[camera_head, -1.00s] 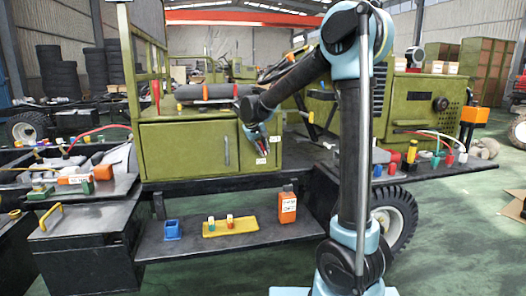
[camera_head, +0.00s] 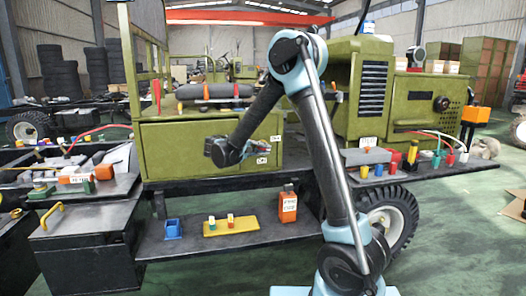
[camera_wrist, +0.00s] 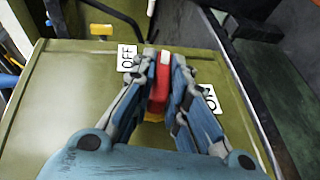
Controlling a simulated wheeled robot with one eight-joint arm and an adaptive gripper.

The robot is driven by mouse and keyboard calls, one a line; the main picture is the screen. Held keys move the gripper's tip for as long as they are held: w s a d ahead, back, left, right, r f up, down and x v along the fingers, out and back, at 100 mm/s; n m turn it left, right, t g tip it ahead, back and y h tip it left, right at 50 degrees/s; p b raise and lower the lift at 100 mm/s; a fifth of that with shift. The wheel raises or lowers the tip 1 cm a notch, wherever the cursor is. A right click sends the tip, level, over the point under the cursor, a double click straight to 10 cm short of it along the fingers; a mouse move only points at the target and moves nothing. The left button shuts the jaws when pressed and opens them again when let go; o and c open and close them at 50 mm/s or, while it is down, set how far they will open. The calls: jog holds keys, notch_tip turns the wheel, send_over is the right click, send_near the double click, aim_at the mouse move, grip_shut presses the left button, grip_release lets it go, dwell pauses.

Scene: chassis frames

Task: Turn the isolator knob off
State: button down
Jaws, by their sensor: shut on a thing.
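The isolator knob is a red bar (camera_wrist: 159,80) with a little yellow at its near end, on an olive green box. In the wrist view it stands between my gripper's two fingers (camera_wrist: 160,72), which are shut on its sides. The white OFF label (camera_wrist: 127,57) is left of the knob, and the ON label (camera_wrist: 208,98), partly covered by a finger, is to the right. In the head view my gripper (camera_head: 272,148) lies nearly level at the right end of the green cabinet front, between two white labels; the knob is hidden there.
The green cabinet (camera_head: 185,150) sits on a dark vehicle frame. Below it, a shelf holds a blue bin (camera_head: 172,229), a yellow tray (camera_head: 240,231) and an orange box (camera_head: 287,206). A yellow handle (camera_wrist: 101,29) shows beyond the box edge in the wrist view.

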jog(key=shift+f+n+t+h, duration=0.2)
jog(key=shift+n+t+h, duration=0.2)
jog(key=shift+t+h, duration=0.35)
jog(key=shift+h, duration=0.25)
jog(key=c, duration=1.6)
grip_release()
